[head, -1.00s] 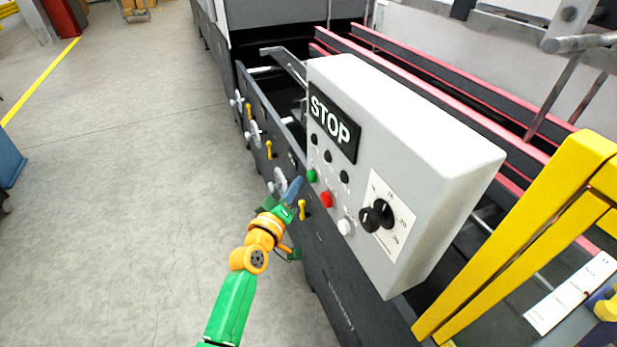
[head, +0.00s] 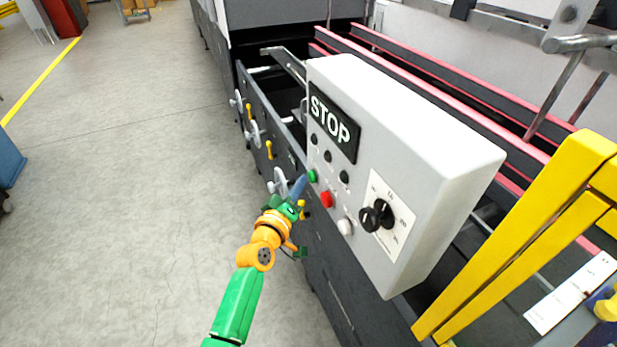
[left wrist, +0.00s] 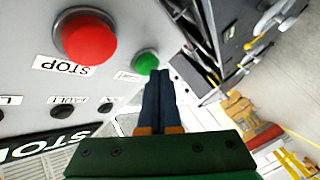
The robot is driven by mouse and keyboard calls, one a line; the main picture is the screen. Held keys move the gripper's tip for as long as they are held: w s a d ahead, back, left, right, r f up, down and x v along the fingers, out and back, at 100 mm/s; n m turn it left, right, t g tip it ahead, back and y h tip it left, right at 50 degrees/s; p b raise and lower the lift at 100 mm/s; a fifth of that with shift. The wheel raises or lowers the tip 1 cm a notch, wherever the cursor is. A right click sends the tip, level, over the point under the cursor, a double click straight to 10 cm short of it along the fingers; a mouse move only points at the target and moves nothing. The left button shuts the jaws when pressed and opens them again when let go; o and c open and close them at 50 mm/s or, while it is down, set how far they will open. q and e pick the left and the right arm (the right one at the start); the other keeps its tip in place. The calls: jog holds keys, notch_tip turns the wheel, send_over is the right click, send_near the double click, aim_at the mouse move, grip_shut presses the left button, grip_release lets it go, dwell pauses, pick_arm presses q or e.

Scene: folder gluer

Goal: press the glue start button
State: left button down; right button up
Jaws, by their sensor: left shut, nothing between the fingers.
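The green button (head: 312,176) is on the front face of the grey control box, and it also shows in the left wrist view (left wrist: 146,63) beside a small, hard-to-read label. My left gripper (head: 302,179) is shut and empty, with its blue fingertips right next to the green button. In the left wrist view the closed fingertips (left wrist: 160,73) overlap the button's lower right edge. I cannot tell whether they touch it. My right gripper is in neither view.
A red button (head: 327,199) labelled STOP in the left wrist view sits close to the green one. A white button (head: 345,227) and black knobs (head: 378,215) are on the same box (head: 410,130). Yellow levers (head: 269,149) and hand wheels line the machine side.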

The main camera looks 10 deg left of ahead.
pick_arm(q)
jog(key=shift+w+d, duration=0.1)
jog(key=shift+d, duration=0.1)
dwell(0.3)
jog(key=shift+a, duration=0.1)
jog(key=shift+s+a, duration=0.5)
jog(key=shift+a, duration=0.15)
jog(key=s+a, duration=0.2)
jog(key=a, duration=0.2)
jog(key=shift+s+a+p, duration=0.1)
jog(key=shift+s+p, duration=0.2)
jog(key=shift+s, duration=0.1)
dwell(0.6)
